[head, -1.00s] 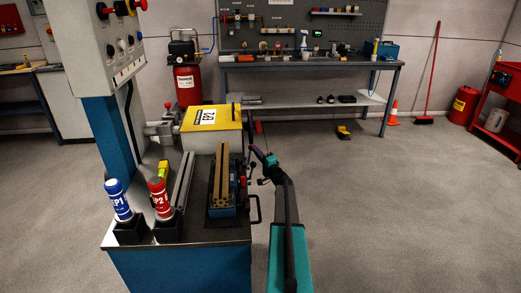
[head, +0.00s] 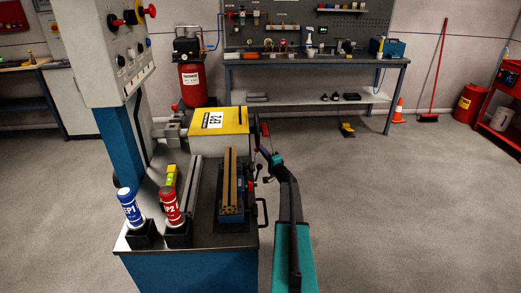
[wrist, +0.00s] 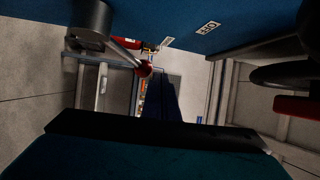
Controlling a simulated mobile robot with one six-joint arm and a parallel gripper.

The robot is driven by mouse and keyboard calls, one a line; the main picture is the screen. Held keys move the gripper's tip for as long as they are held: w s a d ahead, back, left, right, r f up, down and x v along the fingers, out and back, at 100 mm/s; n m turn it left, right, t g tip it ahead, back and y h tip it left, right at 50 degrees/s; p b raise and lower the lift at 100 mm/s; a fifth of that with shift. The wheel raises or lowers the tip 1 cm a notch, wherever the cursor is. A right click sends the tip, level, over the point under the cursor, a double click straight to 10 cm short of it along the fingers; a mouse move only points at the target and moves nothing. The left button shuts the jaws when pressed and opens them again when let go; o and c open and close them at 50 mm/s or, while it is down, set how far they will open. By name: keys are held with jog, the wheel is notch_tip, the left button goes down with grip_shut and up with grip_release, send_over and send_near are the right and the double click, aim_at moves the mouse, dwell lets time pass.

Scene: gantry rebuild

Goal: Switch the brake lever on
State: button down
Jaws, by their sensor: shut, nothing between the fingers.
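A lever with a red ball knob (wrist: 145,70) shows in the wrist view, its rod running from a dark cylindrical hub (wrist: 90,22) at the upper left. I take it as the brake lever. Small white labels (wrist: 208,27) sit on the blue surface beside it; their text is hard to read. In the head view, dark levers crowd the machine's right side and I cannot single this one out.
The machine's bed holds a blue vice-like block (head: 231,213) and the blue EP1 (head: 130,207) and red EP2 (head: 170,203) bottles in black holders. A black handle (head: 263,212) juts from its right side. A workbench (head: 300,63) stands behind.

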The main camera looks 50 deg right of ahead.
jog(key=shift+w+a, duration=0.1)
jog(key=shift+a, duration=0.05)
jog(key=s+a+r, duration=0.2)
jog(key=s+r, duration=0.4)
jog(key=s, duration=0.6)
jog(key=shift+a+r, duration=0.2)
jog(key=shift+r, duration=0.05)
dwell(0.5)
jog(key=shift+s, duration=0.15)
dwell(0.4)
